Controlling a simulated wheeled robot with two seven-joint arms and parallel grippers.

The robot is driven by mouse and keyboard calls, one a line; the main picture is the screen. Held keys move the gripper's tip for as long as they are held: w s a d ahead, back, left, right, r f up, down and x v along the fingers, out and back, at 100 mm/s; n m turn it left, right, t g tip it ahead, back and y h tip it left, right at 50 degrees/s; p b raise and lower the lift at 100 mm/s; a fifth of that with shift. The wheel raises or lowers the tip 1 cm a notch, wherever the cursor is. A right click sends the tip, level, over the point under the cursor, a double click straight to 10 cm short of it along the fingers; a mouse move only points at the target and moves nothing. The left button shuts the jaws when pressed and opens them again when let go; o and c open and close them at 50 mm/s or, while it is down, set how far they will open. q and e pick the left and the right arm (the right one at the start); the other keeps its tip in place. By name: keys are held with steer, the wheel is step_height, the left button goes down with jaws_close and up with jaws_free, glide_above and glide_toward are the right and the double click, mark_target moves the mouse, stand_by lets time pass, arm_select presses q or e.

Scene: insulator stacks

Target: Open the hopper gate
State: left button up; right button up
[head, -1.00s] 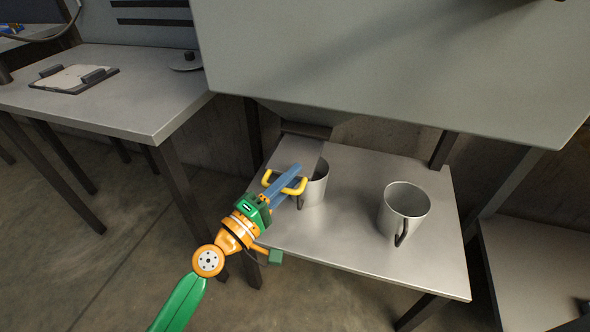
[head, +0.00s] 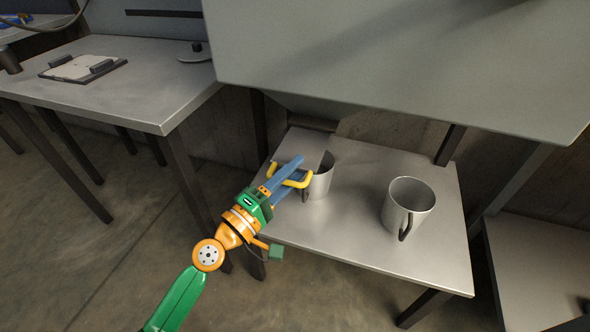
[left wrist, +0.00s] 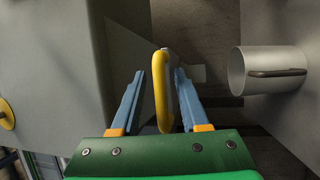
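A yellow handle (head: 301,184) shows below the large grey hopper body (head: 400,70); its link to a gate is hard to make out. My left gripper (head: 287,172) is at the handle, with its blue fingers overlapping it in the head view. In the left wrist view, the yellow handle (left wrist: 161,88) stands edge-on between the two separated fingers of my left gripper (left wrist: 160,88). A gap shows on the left side; the right finger is closer, and contact is unclear. My right gripper is not in view.
A metal mug (head: 321,182) stands just beyond my left gripper, partly hidden. Another mug (head: 408,205) stands farther right on the low metal table (head: 350,245). A workbench (head: 120,95) with a clipboard (head: 83,68) is at the left.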

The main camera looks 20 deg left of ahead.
arm_select(q)
steer(key=b+v, duration=0.1)
steer(key=v, duration=0.3)
steer(key=shift+d+f+b, duration=0.1)
steer(key=shift+f+b, duration=0.3)
steer(key=shift+s+a+r+b, duration=0.1)
steer(key=shift+s+a+b, duration=0.15)
steer(key=shift+s, duration=0.3)
steer(key=shift+s+a+r+b, duration=0.15)
steer(key=shift+s+a, duration=0.15)
steer(key=shift+s, duration=0.25)
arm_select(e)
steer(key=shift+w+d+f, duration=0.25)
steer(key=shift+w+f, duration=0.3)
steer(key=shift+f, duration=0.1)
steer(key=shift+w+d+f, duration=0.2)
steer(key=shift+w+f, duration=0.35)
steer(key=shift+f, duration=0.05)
